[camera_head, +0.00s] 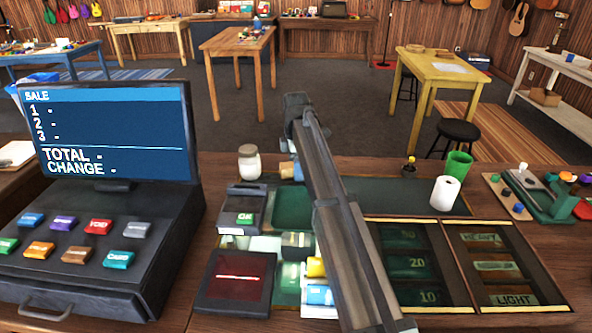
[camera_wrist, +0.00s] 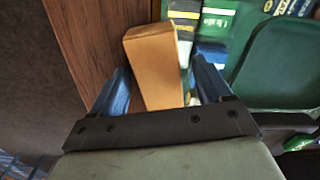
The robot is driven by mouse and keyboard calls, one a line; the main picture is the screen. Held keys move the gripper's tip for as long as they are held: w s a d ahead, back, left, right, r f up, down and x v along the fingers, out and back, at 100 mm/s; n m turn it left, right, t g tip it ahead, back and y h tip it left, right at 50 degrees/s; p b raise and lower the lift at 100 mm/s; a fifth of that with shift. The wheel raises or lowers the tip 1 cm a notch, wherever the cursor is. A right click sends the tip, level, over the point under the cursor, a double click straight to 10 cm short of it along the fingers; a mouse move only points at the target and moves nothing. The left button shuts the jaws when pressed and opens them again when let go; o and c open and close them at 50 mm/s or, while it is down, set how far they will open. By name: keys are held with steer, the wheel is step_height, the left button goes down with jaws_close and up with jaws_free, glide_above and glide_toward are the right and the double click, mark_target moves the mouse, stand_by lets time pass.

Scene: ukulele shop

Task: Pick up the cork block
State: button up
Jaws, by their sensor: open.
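A tan-orange block (camera_wrist: 156,62), which looks like the cork block, stands on the wooden counter in the wrist view. My gripper (camera_wrist: 159,68) is open, with one blue finger on each side of the block.
A white cup (camera_head: 445,192) and green cup (camera_head: 458,165) stand right, behind the labelled trays (camera_head: 505,264). The wrist view shows the counter's edge left of the block.

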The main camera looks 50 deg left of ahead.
steer(key=shift+c, duration=0.4)
steer(key=c, duration=1)
